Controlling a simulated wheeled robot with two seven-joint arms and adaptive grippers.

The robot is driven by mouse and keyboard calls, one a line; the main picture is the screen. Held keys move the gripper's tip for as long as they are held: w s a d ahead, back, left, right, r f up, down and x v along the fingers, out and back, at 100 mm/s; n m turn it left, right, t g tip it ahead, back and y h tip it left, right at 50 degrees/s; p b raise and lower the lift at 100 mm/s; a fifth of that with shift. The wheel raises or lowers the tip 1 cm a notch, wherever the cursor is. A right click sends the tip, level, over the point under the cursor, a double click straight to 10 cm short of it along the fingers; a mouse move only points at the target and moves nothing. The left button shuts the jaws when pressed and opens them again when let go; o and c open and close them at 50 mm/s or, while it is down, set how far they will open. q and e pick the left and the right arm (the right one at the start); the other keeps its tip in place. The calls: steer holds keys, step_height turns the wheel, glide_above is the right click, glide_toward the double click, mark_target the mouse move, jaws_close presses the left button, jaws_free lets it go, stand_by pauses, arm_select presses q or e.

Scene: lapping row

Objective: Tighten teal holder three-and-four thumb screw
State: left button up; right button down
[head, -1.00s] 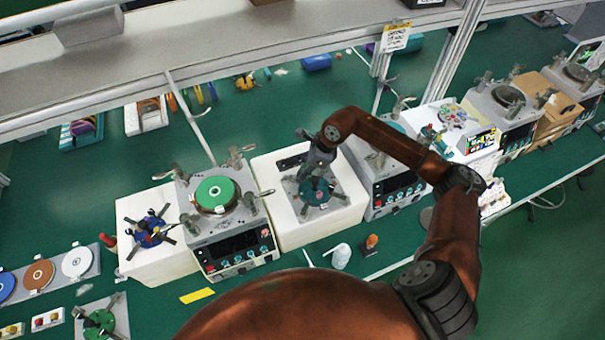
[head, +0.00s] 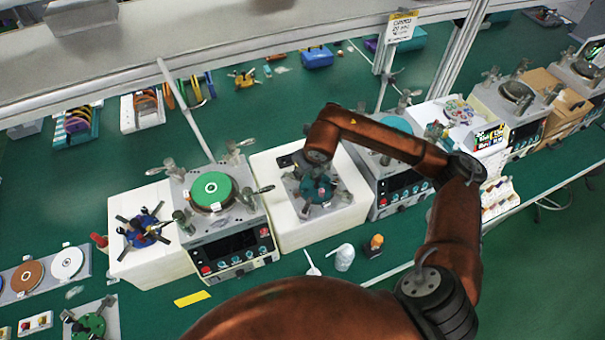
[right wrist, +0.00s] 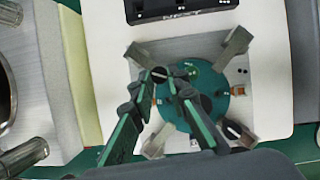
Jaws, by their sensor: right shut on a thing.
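The teal holder (right wrist: 205,68) is a round teal disc with grey arms on a grey plate, seen in the right wrist view. In the head view the teal holder (head: 318,190) sits on a white block, partly under my right arm. My right gripper (right wrist: 171,82) reaches over the disc's left part. Its fingers are shut on a small dark screw head (right wrist: 160,73), seemingly a thumb screw, close to one grey arm. I cannot read which numbers it lies between. The fingertips hide part of it. My left gripper is not in view.
A machine with a green disc (head: 211,188) stands left of the white block (head: 283,232), and another machine (head: 400,192) stands close on the right. A dark panel (right wrist: 180,8) lies on the block behind the holder. A white bottle (head: 344,257) stands in front.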

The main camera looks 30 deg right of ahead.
steer(key=shift+a+m+h+b, duration=0.1)
steer(key=shift+m+h+b, duration=0.4)
steer(key=shift+m, duration=0.55)
steer(key=shift+a+m+h+b, duration=0.1)
steer(key=shift+m+h+b, duration=0.2)
steer(key=shift+m+b, duration=0.55)
steer(key=shift+m, duration=0.3)
steer(key=c, duration=1.8)
jaws_free()
steer(key=shift+c, duration=0.2)
steer(key=shift+r, duration=0.15)
steer(key=v, duration=1.1)
steer(key=shift+r, duration=0.4)
steer(key=shift+a, duration=0.2)
